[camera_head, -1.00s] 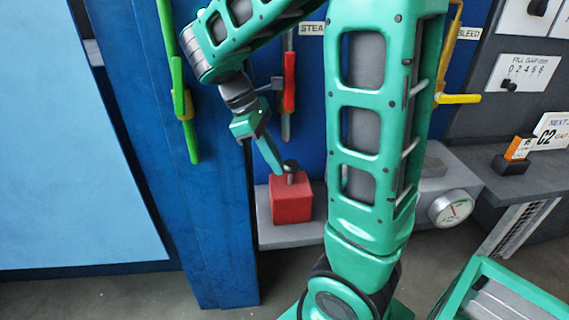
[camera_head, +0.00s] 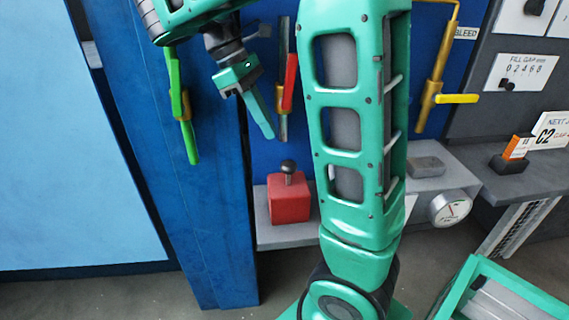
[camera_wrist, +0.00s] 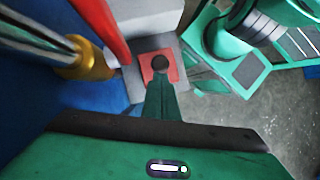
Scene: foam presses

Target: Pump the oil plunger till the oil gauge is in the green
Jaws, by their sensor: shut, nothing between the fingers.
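The oil plunger is a red block (camera_head: 289,201) with a dark knob (camera_head: 288,167) on a short stem, standing on a grey ledge. In the wrist view the knob (camera_wrist: 161,63) shows just beyond my fingertips, on the red block (camera_wrist: 147,70). My gripper (camera_head: 269,134) is shut and empty. It hangs above and a little left of the knob, apart from it. A round white gauge (camera_head: 450,207) sits on the front of the ledge at right. Its needle is too small to read against the coloured marks.
A red-handled lever (camera_head: 289,84) hangs just right of my gripper. A green-handled lever (camera_head: 174,85) is at left, and a yellow-handled valve (camera_head: 456,98) at right. My arm covers the middle of the ledge. A green crate (camera_head: 505,290) stands at lower right.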

